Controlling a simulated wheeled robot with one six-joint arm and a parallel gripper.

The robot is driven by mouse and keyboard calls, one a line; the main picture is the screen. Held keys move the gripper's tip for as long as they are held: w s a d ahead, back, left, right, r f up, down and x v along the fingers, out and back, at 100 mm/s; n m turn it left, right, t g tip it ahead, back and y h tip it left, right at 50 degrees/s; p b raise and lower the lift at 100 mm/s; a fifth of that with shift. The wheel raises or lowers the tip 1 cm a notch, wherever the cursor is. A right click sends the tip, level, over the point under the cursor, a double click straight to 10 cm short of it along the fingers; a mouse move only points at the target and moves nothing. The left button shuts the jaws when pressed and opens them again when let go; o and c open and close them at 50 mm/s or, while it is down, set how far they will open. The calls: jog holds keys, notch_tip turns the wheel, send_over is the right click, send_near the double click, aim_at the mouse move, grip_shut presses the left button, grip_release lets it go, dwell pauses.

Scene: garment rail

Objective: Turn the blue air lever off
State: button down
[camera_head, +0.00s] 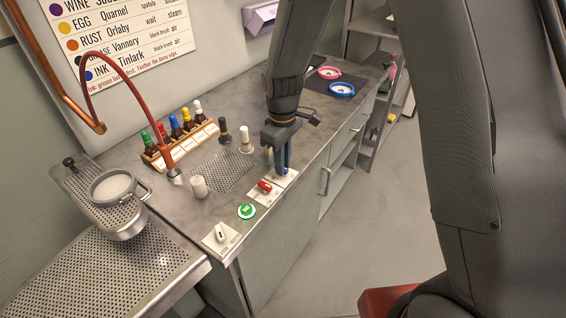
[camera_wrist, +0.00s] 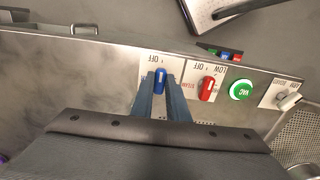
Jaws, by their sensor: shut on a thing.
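The blue air lever (camera_wrist: 160,78) shows between my fingertips in the wrist view, on a white plate (camera_wrist: 149,64) at the counter's front edge. The print OFF is on the plate just above it in that picture. Most of the lever is hidden by the fingers, so its exact setting is hard to tell. My gripper (camera_wrist: 160,84) is shut on the blue lever. In the head view my gripper (camera_head: 282,166) points down onto the plate at the counter edge, and the lever itself is hard to make out there.
Beside it are a red lever (camera_wrist: 206,89), a green VAC button (camera_wrist: 241,90) and a white switch (camera_wrist: 289,101). A bottle rack (camera_head: 182,142), a black brush (camera_head: 224,131) and a pale brush (camera_head: 245,138) stand behind. Pink (camera_head: 329,73) and blue (camera_head: 341,90) rings lie farther back.

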jog(key=c, duration=1.7)
grip_release()
jog(key=shift+r, duration=0.15)
jog(key=shift+r+b, duration=1)
jog(key=shift+r, duration=2.8)
jog(key=s+d+m, duration=0.3)
jog(key=s+d, duration=0.2)
jog(key=s+d+m+t, duration=0.1)
jog(key=s+d+m, duration=0.3)
jog(key=s+d, duration=0.1)
jog(key=s+d+m, duration=0.3)
jog(key=s+d, duration=0.2)
jog(key=shift+s+d+m, duration=0.15)
jog(key=shift+d+m, duration=0.05)
jog(key=shift+m, duration=0.1)
